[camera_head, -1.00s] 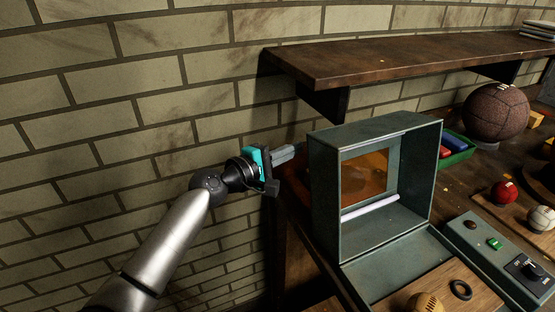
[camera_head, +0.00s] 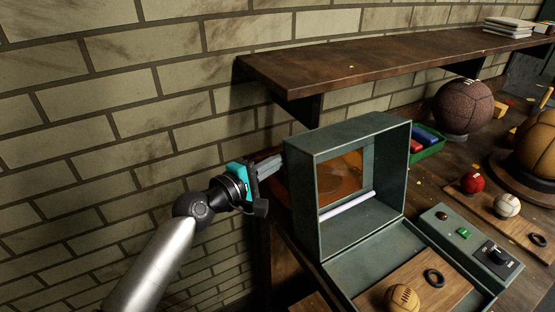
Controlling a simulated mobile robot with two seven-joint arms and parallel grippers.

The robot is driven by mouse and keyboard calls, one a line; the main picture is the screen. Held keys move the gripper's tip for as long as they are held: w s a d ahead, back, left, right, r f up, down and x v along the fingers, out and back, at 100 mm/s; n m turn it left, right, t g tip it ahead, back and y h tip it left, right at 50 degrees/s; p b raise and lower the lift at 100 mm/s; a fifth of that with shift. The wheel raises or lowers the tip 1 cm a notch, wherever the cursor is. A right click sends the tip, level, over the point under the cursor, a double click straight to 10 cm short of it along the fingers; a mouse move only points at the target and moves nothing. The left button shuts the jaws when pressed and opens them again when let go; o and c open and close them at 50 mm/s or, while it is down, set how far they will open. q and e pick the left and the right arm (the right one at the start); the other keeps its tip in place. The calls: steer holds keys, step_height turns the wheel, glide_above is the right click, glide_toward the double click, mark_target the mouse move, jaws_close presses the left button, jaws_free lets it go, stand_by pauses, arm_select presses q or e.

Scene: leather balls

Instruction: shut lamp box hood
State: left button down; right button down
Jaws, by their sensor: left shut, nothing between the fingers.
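The lamp box (camera_head: 301,180) is a grey-green metal box on the bench, its front open toward me. A white tube lamp (camera_head: 346,206) lies across its inside, below an orange-lit opening in the back. My right gripper is not in view.
A wooden shelf (camera_head: 370,62) overhangs behind the box. A tan ball (camera_head: 402,298) and a black ring (camera_head: 433,278) are on a wooden board in front. A switch panel (camera_head: 467,245), a red ball (camera_head: 472,182) and a white ball (camera_head: 507,206) stand to the right.

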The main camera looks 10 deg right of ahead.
mark_target(303, 158)
arm_select(q)
steer(key=s+d+r+m+p, duration=0.1)
steer(key=s, duration=0.1)
steer(key=s+r+m+p, duration=0.1)
steer(key=s+r, duration=0.1)
steer(key=s+d+r+m+p, duration=0.1)
steer(key=s+r+m, duration=0.1)
steer(key=s, duration=0.1)
steer(key=shift+s+d+t+h+p, duration=0.1)
steer(key=shift+d+t+h+p, duration=0.2)
steer(key=shift+t+h, duration=0.1)
steer(key=s+d+f+m+h+b, duration=0.1)
steer(key=s+d+m+h, duration=0.15)
steer(key=s+m, duration=0.55)
steer(key=s+d+f+m+h+b, duration=0.1)
steer(key=s+d+m+h, duration=0.2)
steer(key=s, duration=0.8)
steer(key=s+d+f+m+g+b, duration=0.4)
steer(key=s+f+m+b, duration=0.1)
steer(key=s+f+m, duration=0.4)
steer(key=shift+s+d+f+m+g+h, duration=0.2)
steer(key=shift+d+f+m+g+h, duration=0.1)
steer(key=shift+d+m+h, duration=0.15)
steer(key=shift+f, duration=0.1)
